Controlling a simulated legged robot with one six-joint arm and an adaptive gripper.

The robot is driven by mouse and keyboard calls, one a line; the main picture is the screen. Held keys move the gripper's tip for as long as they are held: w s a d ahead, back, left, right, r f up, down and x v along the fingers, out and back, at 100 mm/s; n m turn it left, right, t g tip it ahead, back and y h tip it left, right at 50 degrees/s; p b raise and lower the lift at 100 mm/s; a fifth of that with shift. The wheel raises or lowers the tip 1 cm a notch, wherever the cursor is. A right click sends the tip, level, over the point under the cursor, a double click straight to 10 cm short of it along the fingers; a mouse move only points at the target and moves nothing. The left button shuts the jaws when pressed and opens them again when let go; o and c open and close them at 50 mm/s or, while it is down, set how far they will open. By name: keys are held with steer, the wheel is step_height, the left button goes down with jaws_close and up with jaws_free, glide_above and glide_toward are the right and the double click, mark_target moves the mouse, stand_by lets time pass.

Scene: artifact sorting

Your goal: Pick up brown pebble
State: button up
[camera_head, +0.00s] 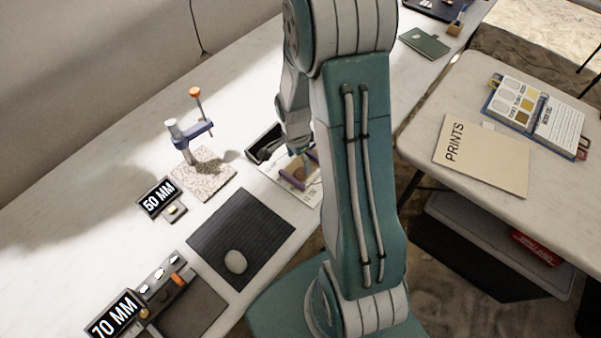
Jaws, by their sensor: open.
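A smooth grey-beige pebble (235,262) lies on a dark ribbed mat (262,222) on the long pale table. No other pebble shows clearly, and I cannot tell whether this one is the brown pebble. My gripper (298,154) is beyond the mat, up and to the right of this pebble and well apart from it. It is open, small in view and partly hidden by my arm. Just below it, a small tan-brown item (293,172) with purple edges lies on a white printed sheet (306,194). I cannot tell whether the gripper touches it.
A clamp-like stand (186,140) with an orange knob stands on a speckled slab (205,182). Signs reading 50 MM (158,197) and 70 MM (115,315) stand left of the mat. A second table (425,135) at right holds a PRINTS folder (482,155). My arm blocks the centre.

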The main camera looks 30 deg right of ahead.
mark_target(301, 171)
steer(key=f, duration=0.3)
steer(key=shift+s+f, duration=0.35)
steer(key=shift+f, duration=0.2)
jaws_close()
